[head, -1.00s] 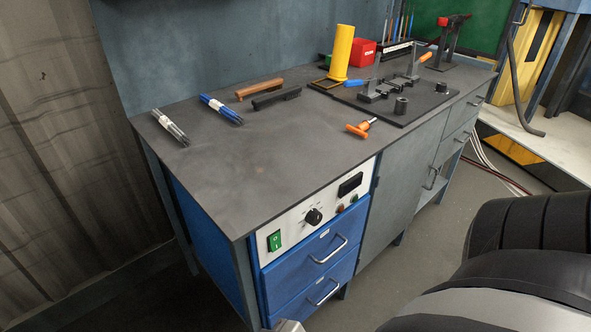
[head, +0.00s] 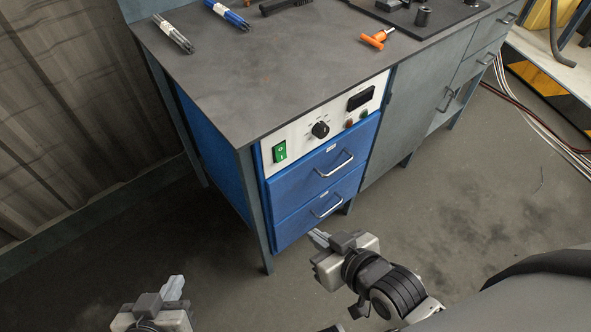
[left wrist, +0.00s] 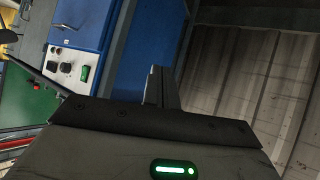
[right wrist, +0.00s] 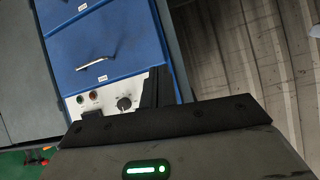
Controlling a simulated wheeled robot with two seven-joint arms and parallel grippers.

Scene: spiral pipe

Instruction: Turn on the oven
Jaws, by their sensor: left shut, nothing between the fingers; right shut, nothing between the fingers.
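The oven is the blue unit with two drawers (head: 318,185) under the left part of the grey workbench. Its white control panel (head: 298,140) carries a green rocker switch (head: 279,151), a black knob (head: 320,130), a dark display (head: 360,100) and small red and green buttons. The green switch also shows in the left wrist view (left wrist: 85,73); the knob shows in the right wrist view (right wrist: 124,102). My left gripper (head: 174,288) is shut and empty, low at the left, apart from the oven. My right gripper (head: 320,238) is shut and empty, in front of and below the drawers.
The workbench top (head: 260,70) holds bundles of grey rods (head: 173,34) and blue rods (head: 228,15), an orange-handled tool (head: 377,39) and a dark plate with parts. Drawer handles (head: 335,163) stick out from the front. The floor before the bench is clear.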

